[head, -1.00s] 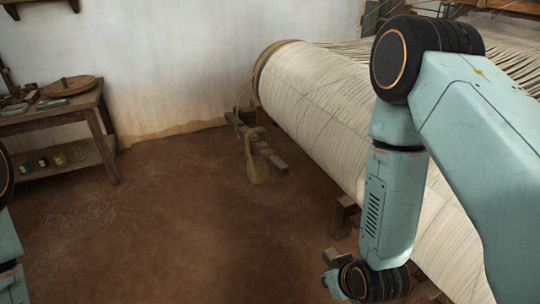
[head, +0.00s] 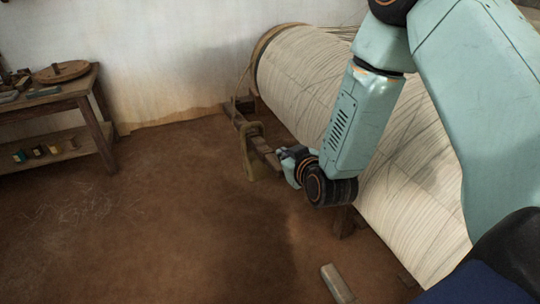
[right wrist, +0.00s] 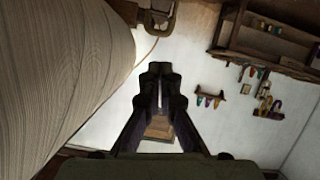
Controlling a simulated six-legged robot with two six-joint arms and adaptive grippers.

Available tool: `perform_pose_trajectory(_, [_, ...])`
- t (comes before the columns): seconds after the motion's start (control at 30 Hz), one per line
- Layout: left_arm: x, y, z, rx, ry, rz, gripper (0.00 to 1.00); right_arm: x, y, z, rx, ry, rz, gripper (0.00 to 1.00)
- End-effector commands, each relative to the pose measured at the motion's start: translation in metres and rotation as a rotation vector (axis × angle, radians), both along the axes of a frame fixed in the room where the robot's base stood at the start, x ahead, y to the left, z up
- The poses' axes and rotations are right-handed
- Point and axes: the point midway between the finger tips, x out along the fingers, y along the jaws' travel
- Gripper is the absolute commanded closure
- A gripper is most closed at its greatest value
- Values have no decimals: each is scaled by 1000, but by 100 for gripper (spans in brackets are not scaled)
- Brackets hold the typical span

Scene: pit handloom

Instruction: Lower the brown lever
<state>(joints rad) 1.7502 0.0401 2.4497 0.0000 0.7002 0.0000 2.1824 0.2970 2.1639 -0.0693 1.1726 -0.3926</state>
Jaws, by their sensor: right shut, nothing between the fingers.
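A brown wooden bar (head: 262,149), which looks like the lever, slants beside the near side of the big warp roller (head: 315,95). A pale yellowish block or loop (head: 248,150) stands around its middle. My right gripper (head: 282,153) is at the bar's near right end, shut and empty; I cannot tell whether it touches the bar. In the right wrist view its dark fingertips (right wrist: 160,70) are together, with the roller (right wrist: 60,70) to the left. A brown wooden piece with a bracket (right wrist: 150,14) shows at the top there. My left gripper is out of view.
A wooden table (head: 65,102) with a round lid-like disc and small items stands at the left wall. A grey block (head: 337,284) lies on the floor at the front. The earthen floor between table and roller is open.

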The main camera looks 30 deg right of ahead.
Motion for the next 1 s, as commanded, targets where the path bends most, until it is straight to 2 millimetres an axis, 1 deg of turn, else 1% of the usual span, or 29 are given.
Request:
perform_pose_trajectory(0.07, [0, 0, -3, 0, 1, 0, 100, 4, -1, -3, -1, -1, -3, 100])
perform_pose_trajectory(0.17, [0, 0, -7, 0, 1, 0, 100, 16, -3, -9, -2, -2, -4, 100])
perform_pose_trajectory(0.63, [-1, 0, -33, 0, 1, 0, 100, 92, -11, -41, 0, 0, -3, 100])
perform_pose_trajectory(0.7, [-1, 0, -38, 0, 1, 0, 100, 87, -14, -55, 2, 5, -4, 100])
perform_pose_trajectory(0.8, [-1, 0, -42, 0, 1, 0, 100, 86, -16, -67, 2, 4, -2, 100])
perform_pose_trajectory(1.0, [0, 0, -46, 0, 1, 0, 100, 85, -19, -77, 1, 1, -3, 100])
